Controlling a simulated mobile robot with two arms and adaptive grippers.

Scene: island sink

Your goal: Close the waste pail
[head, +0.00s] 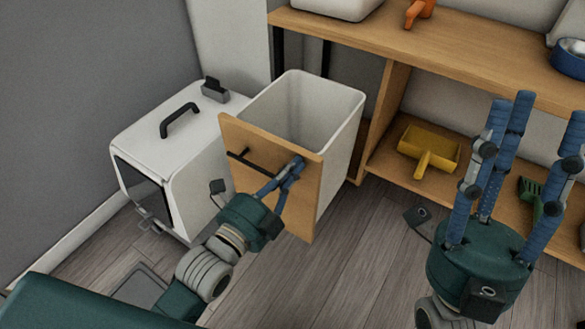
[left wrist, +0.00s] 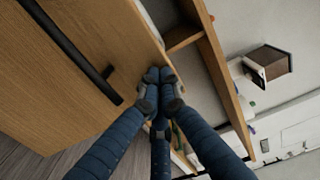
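The waste pail is a white open-topped bin (head: 338,112) with a wooden front panel (head: 245,150), pulled out from under the wooden counter. A dark bar handle (head: 251,165) is on the panel, and it also shows in the left wrist view (left wrist: 70,50). My left gripper (head: 293,168) is in front of the panel, right of the handle; its fingertips are drawn together (left wrist: 160,78) at the panel's surface near its edge. I cannot tell whether they touch it. Nothing shows between them. My right gripper (head: 540,115) is open and empty, fingers pointing up, at the right.
A white pet-carrier-like box (head: 165,150) with a dark handle stands close left of the pail. The counter (head: 450,60) is behind. A yellow dustpan (head: 428,148) lies on the lower shelf at right. Wooden floor (head: 340,250) in front is clear.

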